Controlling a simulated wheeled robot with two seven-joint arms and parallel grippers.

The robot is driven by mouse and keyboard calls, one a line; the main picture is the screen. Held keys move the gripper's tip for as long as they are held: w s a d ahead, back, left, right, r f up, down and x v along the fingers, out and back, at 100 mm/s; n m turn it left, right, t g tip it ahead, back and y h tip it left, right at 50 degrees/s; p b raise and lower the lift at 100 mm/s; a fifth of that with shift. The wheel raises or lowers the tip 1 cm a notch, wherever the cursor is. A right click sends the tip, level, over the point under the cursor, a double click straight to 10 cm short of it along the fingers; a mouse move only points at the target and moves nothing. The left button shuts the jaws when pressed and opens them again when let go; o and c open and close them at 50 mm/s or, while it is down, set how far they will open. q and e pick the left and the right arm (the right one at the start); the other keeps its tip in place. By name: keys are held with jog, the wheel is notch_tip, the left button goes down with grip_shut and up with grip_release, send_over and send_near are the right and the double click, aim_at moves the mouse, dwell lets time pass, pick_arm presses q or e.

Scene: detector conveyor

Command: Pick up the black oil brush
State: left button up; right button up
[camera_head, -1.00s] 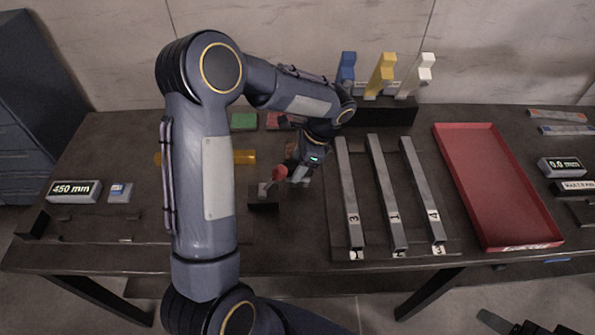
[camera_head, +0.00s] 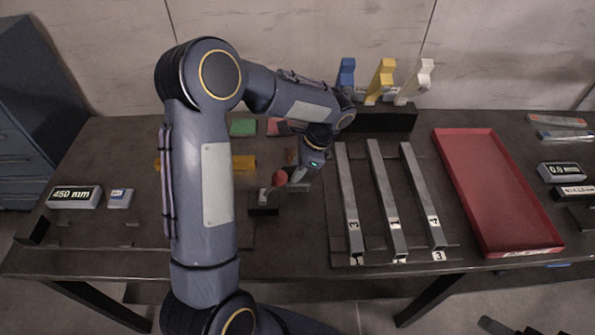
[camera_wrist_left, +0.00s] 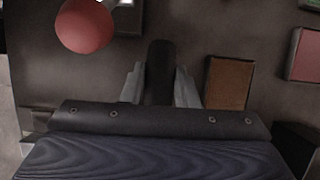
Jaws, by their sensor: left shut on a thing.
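The black oil brush (camera_wrist_left: 160,70) shows in the left wrist view as a dark upright handle between the fingertips of my left gripper (camera_wrist_left: 160,88). The gripper is shut on it. In the head view my left gripper (camera_head: 299,178) is low over the middle of the table, just right of a red ball. There the brush is too small and dark to make out. Its lower end is hidden. A dark shape at the bottom right edge of the head view may be my right gripper (camera_head: 512,326); its jaws cannot be made out.
The red ball (camera_head: 280,178) is close left of the gripper, above a small black block (camera_head: 263,211). Several numbered metal bars (camera_head: 375,180) lie right of the gripper, then a red tray (camera_head: 451,150). A black rack (camera_head: 385,118) with blue, yellow and white pieces stands behind.

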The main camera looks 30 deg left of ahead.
pick_arm(q)
jog(key=shift+r, duration=0.5)
jog(key=w+d+r+b, duration=0.1)
jog(key=w+d+r, duration=0.1)
jog(key=d+r, duration=0.9)
jog(key=shift+d+r, duration=0.3)
jog(key=shift+d, duration=1.15)
jog(key=o, duration=0.4)
jog(key=shift+c, duration=1.2)
